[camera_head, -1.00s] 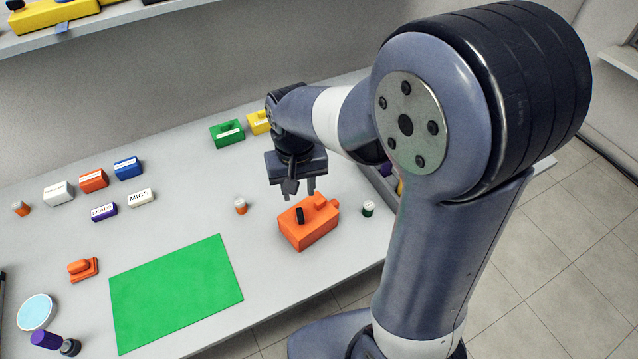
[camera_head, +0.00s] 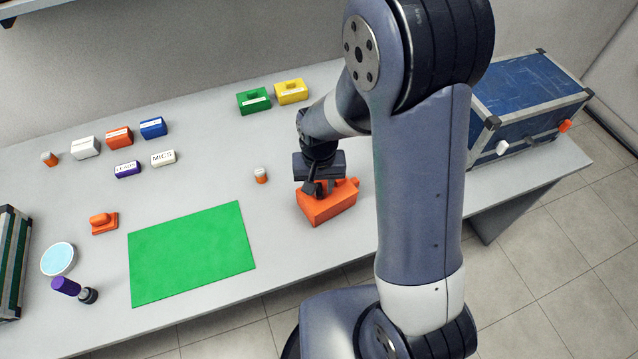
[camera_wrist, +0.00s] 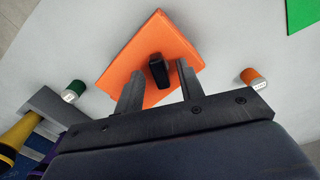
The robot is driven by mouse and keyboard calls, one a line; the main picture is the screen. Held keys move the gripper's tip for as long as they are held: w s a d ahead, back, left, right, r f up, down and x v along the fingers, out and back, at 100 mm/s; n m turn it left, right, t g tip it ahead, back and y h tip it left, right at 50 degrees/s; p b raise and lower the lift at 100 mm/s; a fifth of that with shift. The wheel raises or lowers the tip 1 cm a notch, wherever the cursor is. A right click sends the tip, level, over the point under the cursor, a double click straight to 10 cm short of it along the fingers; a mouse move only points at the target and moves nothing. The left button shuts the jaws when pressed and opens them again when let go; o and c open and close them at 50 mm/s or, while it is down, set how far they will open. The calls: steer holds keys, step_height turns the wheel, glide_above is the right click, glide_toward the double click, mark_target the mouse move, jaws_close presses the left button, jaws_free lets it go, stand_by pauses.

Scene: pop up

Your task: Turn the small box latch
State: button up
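The small box is orange (camera_head: 330,208) and stands on the grey table, partly hidden under my gripper in the head view. It also shows in the wrist view (camera_wrist: 140,50). Its black latch (camera_wrist: 158,72) stands up from the top face in the wrist view; in the head view the gripper mostly covers it. My gripper (camera_head: 318,188) points down at the box top. In the wrist view the two fingers (camera_wrist: 160,78) are apart, one on each side of the latch, with gaps visible. Whether the fingers reach down to the latch's height is unclear.
A green mat (camera_head: 190,252) lies left of the box. An orange-and-white cylinder (camera_head: 261,175) stands just left of it. Several small labelled blocks sit farther back. A large blue case (camera_head: 530,95) stands at the right. A green-capped cylinder (camera_wrist: 74,90) is near the box.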

jaws_close()
stand_by(0.4)
steer(key=shift+n, duration=0.4)
steer(key=shift+n+b, duration=0.8)
steer(key=shift+n, duration=1.5)
jaws_free()
